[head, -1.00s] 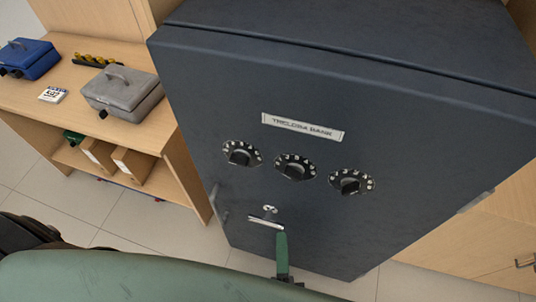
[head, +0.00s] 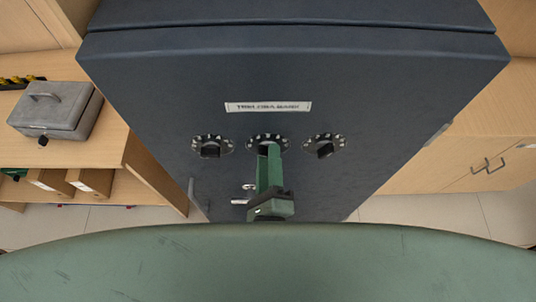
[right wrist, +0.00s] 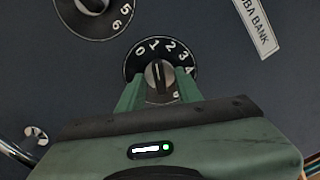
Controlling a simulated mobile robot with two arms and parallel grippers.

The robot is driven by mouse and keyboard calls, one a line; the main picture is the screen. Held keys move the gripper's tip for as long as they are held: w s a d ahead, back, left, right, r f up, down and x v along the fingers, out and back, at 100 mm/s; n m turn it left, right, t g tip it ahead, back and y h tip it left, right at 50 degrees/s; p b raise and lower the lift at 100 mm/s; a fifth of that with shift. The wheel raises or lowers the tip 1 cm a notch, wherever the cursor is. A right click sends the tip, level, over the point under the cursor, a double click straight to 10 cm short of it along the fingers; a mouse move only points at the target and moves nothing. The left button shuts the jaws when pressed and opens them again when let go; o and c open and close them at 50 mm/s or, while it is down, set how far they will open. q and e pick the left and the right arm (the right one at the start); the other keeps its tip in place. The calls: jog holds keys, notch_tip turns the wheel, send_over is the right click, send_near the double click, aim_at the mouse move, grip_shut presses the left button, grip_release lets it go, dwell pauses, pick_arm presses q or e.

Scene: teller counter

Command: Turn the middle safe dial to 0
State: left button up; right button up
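The dark blue safe (head: 150,100) stands in front of me with a row of three dials. The middle dial (head: 267,137) is partly hidden by my right gripper (head: 268,150) in the head view. In the right wrist view, the middle dial (right wrist: 158,75) shows a black number ring. Its knob's light mark points up, near the 1; the 0 is to the upper left. My right gripper (right wrist: 158,88) has its green fingers apart, one on each side of the knob. I cannot tell whether they touch it. My left gripper is not in view.
The left dial (head: 212,146) and right dial (head: 325,146) sit close beside the middle one. A handle (head: 241,202) is below, and a name plate (head: 268,107) above. A grey cash box (head: 60,110) stands on the wooden counter at left.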

grip_shut()
jog(key=n+p, duration=0.5)
jog(key=n, duration=0.1)
dwell(0.7)
dwell(0.4)
